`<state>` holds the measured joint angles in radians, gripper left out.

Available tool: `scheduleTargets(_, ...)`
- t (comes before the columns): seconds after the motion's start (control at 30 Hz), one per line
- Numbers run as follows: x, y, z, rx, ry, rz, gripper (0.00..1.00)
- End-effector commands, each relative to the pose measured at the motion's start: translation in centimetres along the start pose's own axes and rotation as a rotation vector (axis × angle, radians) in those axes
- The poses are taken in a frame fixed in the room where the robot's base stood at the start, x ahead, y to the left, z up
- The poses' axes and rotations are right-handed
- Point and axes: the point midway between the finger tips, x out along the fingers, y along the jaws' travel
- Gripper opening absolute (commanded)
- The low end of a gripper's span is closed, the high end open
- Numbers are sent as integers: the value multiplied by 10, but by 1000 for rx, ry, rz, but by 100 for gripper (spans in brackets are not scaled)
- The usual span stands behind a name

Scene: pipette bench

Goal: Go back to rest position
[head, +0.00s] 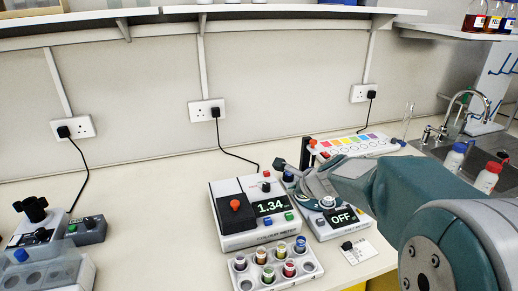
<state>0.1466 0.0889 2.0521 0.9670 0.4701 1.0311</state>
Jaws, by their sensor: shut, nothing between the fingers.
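My arm reaches in from the right side of the head view. My gripper (284,170) is shut and empty. It appears above the bench between a white meter reading 1.34 (232,192) and a second white device reading OFF (322,231). My gripper and wrist hide part of the OFF device. I cannot tell whether the fingers touch anything.
A white rack (311,265) holds several capped vials in front. Bottles (487,177) and a sink (430,150) are at the right. Dark-topped equipment (37,225) is at the left. Bare bench (150,200) lies between.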

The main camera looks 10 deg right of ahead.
Motion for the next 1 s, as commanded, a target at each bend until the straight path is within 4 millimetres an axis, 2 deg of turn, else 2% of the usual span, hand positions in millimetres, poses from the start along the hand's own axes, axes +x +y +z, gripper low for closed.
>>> scheduleTargets(0.17,-25,16,13,-189,-6,24,0)
scheduleTargets(0.3,-53,39,23,-437,-6,62,0)
scheduleTargets(0.5,-91,74,28,-781,3,118,0)
scheduleTargets(0.77,-137,118,21,-1216,28,202,0)
scheduleTargets(1.0,-174,157,2,-1599,67,299,0)
